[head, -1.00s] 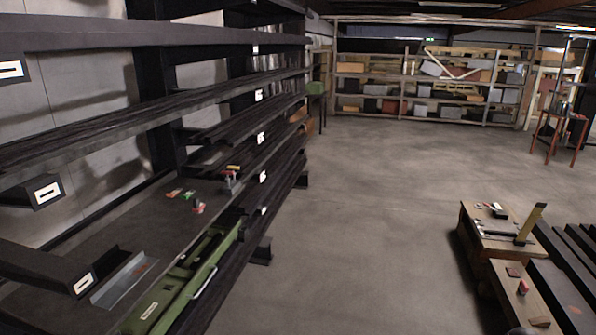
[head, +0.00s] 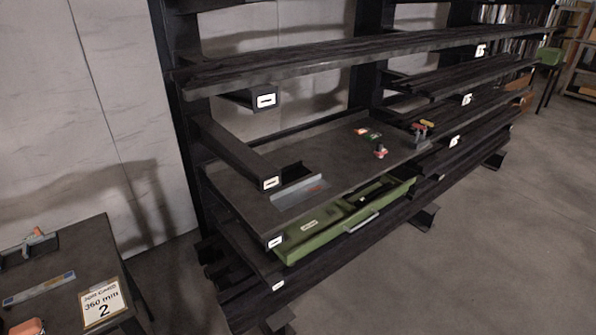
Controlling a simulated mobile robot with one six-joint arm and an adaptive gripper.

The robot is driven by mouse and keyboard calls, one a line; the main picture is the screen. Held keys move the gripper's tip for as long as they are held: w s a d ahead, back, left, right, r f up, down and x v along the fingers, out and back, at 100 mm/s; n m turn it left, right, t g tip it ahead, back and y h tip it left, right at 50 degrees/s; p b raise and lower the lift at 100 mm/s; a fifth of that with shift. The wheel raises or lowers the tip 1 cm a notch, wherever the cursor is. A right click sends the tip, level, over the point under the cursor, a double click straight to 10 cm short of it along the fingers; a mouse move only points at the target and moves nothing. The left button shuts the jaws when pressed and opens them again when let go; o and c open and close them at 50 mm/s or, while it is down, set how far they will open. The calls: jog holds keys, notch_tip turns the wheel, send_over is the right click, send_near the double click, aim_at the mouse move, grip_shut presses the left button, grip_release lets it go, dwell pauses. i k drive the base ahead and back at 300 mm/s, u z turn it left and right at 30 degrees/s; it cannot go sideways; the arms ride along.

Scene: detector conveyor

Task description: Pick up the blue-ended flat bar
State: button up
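A flat grey bar (head: 40,288) lies on the dark table (head: 72,250) at the lower left of the head view. My gripper is not in view.
A dark rack (head: 330,160) with a green tray (head: 340,225) fills the middle. An angle piece (head: 298,190) and small coloured clamps (head: 380,150) lie on its shelf. An orange-handled tool (head: 38,235) lies behind the bar. Floor (head: 450,260) at right is clear.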

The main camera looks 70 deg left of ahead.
aim_at(47, 286)
jog(key=u, duration=0.25)
jog(key=k, duration=0.15)
jog(key=u, duration=3)
jog(key=i, duration=0.7)
jog(key=z, duration=0.05)
